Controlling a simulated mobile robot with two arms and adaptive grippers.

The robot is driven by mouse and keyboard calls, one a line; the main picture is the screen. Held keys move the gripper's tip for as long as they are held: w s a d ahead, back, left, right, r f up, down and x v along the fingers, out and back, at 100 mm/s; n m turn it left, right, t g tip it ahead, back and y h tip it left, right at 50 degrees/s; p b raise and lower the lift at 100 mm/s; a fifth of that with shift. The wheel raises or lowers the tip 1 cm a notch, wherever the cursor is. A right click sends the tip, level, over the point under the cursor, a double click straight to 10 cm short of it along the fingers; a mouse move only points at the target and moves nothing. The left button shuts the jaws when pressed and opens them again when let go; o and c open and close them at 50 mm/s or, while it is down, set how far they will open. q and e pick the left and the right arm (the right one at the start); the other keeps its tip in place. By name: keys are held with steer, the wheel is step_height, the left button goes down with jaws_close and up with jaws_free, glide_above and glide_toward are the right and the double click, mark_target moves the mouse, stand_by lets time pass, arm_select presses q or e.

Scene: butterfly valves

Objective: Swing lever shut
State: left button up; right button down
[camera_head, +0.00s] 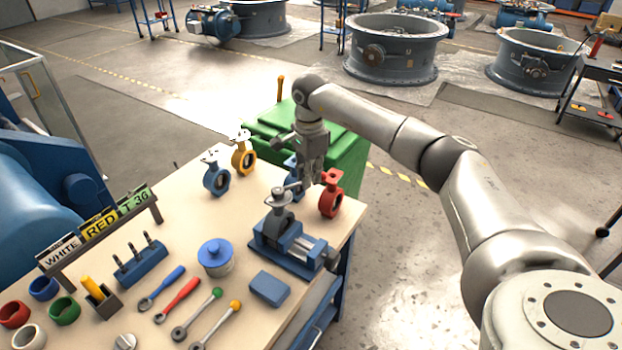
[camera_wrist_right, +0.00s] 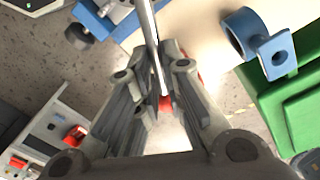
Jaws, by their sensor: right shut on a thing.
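A grey butterfly valve (camera_head: 277,220) stands upright in the blue vise (camera_head: 290,249) near the right edge of the workbench. Its metal lever (camera_head: 291,186) reaches from the valve top toward my right gripper (camera_head: 311,178). In the right wrist view the lever (camera_wrist_right: 150,35) runs as a thin rod in from the top, between the two fingers of the right gripper (camera_wrist_right: 156,74). My left gripper is in neither view.
A red valve (camera_head: 331,198) stands close right of the gripper, with a blue valve (camera_head: 292,172) partly hidden behind it. Another blue valve (camera_head: 215,178) and a yellow valve (camera_head: 244,155) stand farther back. A green bin (camera_head: 348,150) adjoins the bench.

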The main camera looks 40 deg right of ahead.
steer(key=shift+w+a+n+b, duration=0.2)
steer(key=shift+w+n+b, duration=0.1)
steer(key=shift+w+n, duration=1.15)
steer(key=shift+w+a+n+b, duration=0.2)
steer(key=shift+w+n, duration=0.75)
steer(key=shift+n, duration=0.9)
steer(key=c, duration=1.5)
jaws_free()
steer(key=shift+d, duration=0.15)
steer(key=shift+o, duration=0.2)
step_height(320, 180, up, 7)
steer(key=p, duration=0.5)
steer(key=shift+a+f, duration=0.1)
steer(key=shift+a, duration=0.1)
